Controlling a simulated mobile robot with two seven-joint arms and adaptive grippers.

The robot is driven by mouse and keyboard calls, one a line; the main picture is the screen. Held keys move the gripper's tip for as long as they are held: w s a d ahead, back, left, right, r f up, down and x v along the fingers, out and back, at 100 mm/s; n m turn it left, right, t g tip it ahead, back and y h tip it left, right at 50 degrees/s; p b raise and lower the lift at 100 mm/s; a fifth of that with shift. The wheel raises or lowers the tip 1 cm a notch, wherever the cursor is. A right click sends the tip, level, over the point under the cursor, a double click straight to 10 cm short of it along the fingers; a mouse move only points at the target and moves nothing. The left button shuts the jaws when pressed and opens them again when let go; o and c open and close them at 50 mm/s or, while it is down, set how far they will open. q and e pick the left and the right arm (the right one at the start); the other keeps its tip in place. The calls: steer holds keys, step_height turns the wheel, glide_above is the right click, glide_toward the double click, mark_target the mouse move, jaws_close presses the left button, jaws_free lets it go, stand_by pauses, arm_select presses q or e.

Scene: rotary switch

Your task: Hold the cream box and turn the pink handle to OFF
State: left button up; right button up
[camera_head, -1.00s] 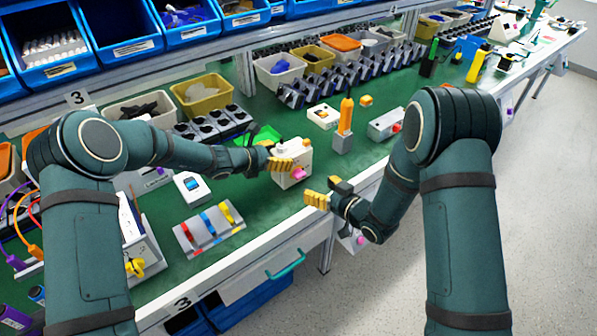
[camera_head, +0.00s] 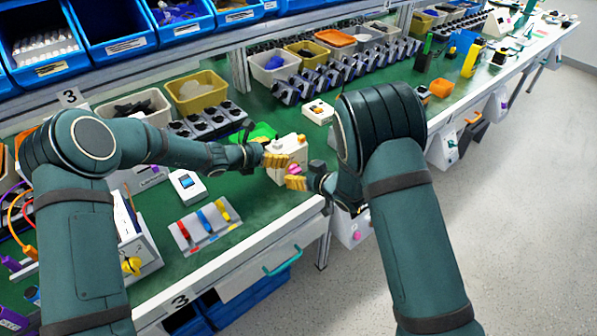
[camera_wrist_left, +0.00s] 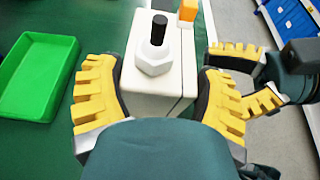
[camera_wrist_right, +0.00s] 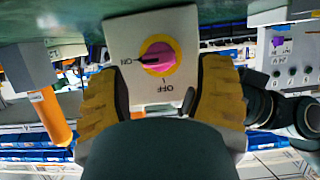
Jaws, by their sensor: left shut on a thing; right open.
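The cream box (camera_head: 291,143) stands on the green bench near its front edge. My left gripper (camera_head: 276,158) is shut on it; the left wrist view shows the fingers on both sides of the box (camera_wrist_left: 178,85), which has a white nut and black post on top. The pink handle (camera_wrist_right: 155,53) sits in a yellow ring on the front face and points at ON; OFF is marked apart from it. My right gripper (camera_wrist_right: 158,75) is open in front of that face, with its fingers to either side of the handle and apart from it. In the head view my right gripper (camera_head: 297,183) partly hides the box front.
A green tray (camera_wrist_left: 38,75) lies beside the box. A panel with red, blue and yellow switches (camera_head: 206,226) is nearer the left. An orange-handled device (camera_wrist_right: 50,112) stands close to my right gripper. Bins line the back. Open floor lies right.

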steer(key=shift+x, duration=0.85)
jaws_close()
